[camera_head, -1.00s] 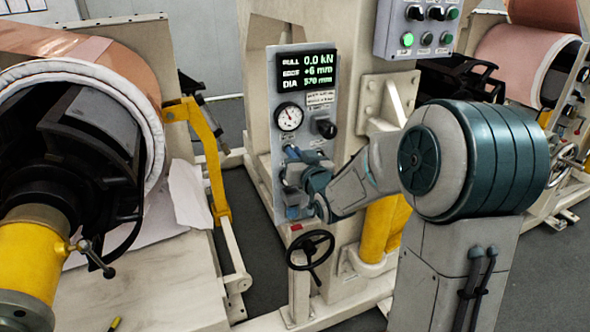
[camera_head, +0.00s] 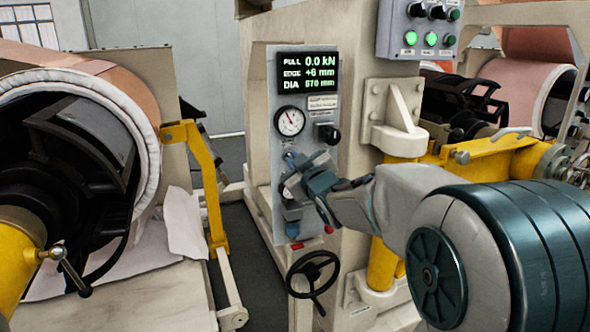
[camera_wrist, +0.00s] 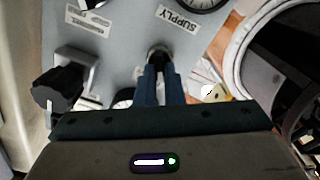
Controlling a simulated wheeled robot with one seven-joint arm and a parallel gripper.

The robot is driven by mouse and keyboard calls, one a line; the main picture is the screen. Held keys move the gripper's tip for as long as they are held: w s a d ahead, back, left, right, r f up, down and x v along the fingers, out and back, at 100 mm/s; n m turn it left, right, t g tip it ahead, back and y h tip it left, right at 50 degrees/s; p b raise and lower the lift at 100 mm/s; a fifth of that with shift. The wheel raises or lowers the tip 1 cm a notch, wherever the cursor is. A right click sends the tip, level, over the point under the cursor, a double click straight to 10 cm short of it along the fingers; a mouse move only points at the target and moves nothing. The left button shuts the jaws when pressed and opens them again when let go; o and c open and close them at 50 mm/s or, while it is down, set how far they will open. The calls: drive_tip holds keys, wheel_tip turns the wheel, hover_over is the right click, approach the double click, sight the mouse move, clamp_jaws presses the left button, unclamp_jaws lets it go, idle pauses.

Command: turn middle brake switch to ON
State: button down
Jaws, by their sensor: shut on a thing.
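A grey switch box (camera_head: 418,52) is cut by the top edge of the head view. It carries black switches, the middle one (camera_head: 436,13) among them, above a row of round lamps. The left lamp and the middle lamp (camera_head: 430,39) glow green. Its lettering is too small to read, so I cannot tell the switch's position. My gripper (camera_head: 290,166) is low at the gauge panel (camera_head: 262,190), away from that box. In the wrist view its blue fingers (camera_wrist: 160,66) are closed on a small dark knob (camera_wrist: 158,54) below the SUPPLY label.
A round gauge (camera_head: 289,121) and a black selector (camera_head: 328,133) sit just above my gripper. A black handwheel (camera_head: 313,275) is below. A yellow bracket (camera_head: 205,170) and a copper roll (camera_head: 135,95) stand left. A yellow beam (camera_head: 500,157) lies behind my arm.

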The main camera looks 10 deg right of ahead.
idle(0.4)
drive_tip(key=c, duration=1.5)
unclamp_jaws()
drive_tip(key=shift+c, duration=0.2)
drive_tip(key=shift+s, duration=0.1)
drive_tip(key=p+v, duration=0.1)
drive_tip(key=v, duration=1.2)
drive_tip(key=shift+s+d, duration=0.15)
drive_tip(key=shift+s, duration=0.15)
drive_tip(key=shift+r, duration=0.1)
drive_tip(key=s+d+f+m+g+h+p, duration=0.2)
drive_tip(key=s+d+m+g+h+p, duration=0.4)
drive_tip(key=p, duration=0.4)
drive_tip(key=s+a+m+g+p, duration=0.1)
drive_tip(key=s+a+g, duration=0.1)
drive_tip(key=s, duration=0.3)
drive_tip(key=s+a+m+g+y+p, duration=0.1)
drive_tip(key=s+g+p, duration=0.1)
drive_tip(key=s+g, duration=0.2)
drive_tip(key=s+a+f+g+y+p, duration=0.1)
drive_tip(key=s+a+g+p, duration=0.1)
drive_tip(key=s, duration=0.3)
drive_tip(key=shift+s+a+m+g, duration=0.3)
drive_tip(key=shift+a+m+g, duration=0.05)
drive_tip(key=shift+m+g, duration=0.05)
